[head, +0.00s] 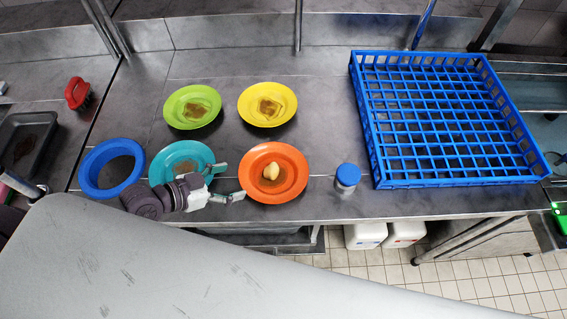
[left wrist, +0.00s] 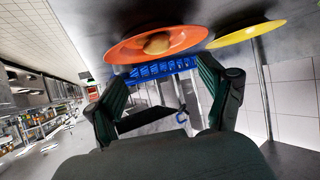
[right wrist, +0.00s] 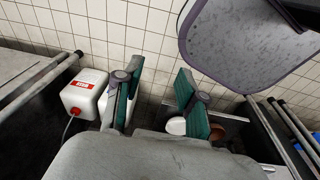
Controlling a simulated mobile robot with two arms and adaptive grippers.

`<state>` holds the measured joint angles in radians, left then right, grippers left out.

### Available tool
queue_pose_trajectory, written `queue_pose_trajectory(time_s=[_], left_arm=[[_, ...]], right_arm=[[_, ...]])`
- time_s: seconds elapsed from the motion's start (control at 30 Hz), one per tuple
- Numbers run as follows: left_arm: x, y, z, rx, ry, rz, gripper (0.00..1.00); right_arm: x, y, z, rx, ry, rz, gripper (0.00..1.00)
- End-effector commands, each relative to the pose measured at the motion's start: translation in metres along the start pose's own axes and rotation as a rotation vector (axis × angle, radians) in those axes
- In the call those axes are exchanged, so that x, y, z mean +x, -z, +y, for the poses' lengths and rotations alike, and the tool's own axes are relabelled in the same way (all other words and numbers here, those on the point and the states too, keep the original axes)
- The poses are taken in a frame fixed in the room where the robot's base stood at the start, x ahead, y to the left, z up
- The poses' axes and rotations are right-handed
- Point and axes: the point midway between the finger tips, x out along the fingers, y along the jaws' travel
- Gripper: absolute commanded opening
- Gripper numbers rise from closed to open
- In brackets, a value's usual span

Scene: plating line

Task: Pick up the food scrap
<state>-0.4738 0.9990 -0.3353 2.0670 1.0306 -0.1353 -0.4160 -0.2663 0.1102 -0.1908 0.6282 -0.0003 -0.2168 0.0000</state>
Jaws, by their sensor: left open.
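A pale yellowish, rounded food scrap (head: 271,172) lies on the orange plate (head: 290,190), on brown residue near its middle. In the left wrist view the scrap (left wrist: 157,45) shows on the orange plate (left wrist: 125,50) near the top. My left gripper (head: 229,182) is open and empty, just left of the orange plate, its fingers pointing toward it. Its spread fingers also show in the left wrist view. My right gripper (right wrist: 160,98) shows only in its own wrist view, fingers apart with nothing between them, facing the tiled wall and floor area.
Green (head: 193,123), yellow (head: 266,122) and teal (head: 200,152) plates with brown residue stand nearby. A blue ring (head: 88,168) is at the left, beyond it a red-handled tool (head: 77,92). A blue-lidded jar (head: 347,178) and blue rack (head: 377,150) are at the right.

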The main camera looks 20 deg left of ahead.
Motion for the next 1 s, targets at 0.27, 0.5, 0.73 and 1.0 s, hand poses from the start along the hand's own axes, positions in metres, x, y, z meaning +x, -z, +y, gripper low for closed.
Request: queue_pose_trajectory(time_s=[0.27,0.5,0.73,1.0], left_arm=[[0.055,-0.001,0.000,-0.003,0.001,0.006,0.81],[0.073,0.000,0.002,-0.002,-0.002,0.001,0.81],[0.102,-0.001,0.006,-0.005,-0.001,0.003,0.81],[0.123,-0.001,0.005,-0.001,-0.001,0.000,0.81]], right_arm=[[0.014,-0.051,-0.056,0.003,0.066,-0.071,0.40],[0.020,-0.035,-0.033,-0.002,0.039,-0.048,0.40],[0.030,-0.017,-0.018,0.003,0.020,-0.016,0.40],[0.034,-0.035,-0.036,0.007,0.041,-0.042,0.40]])
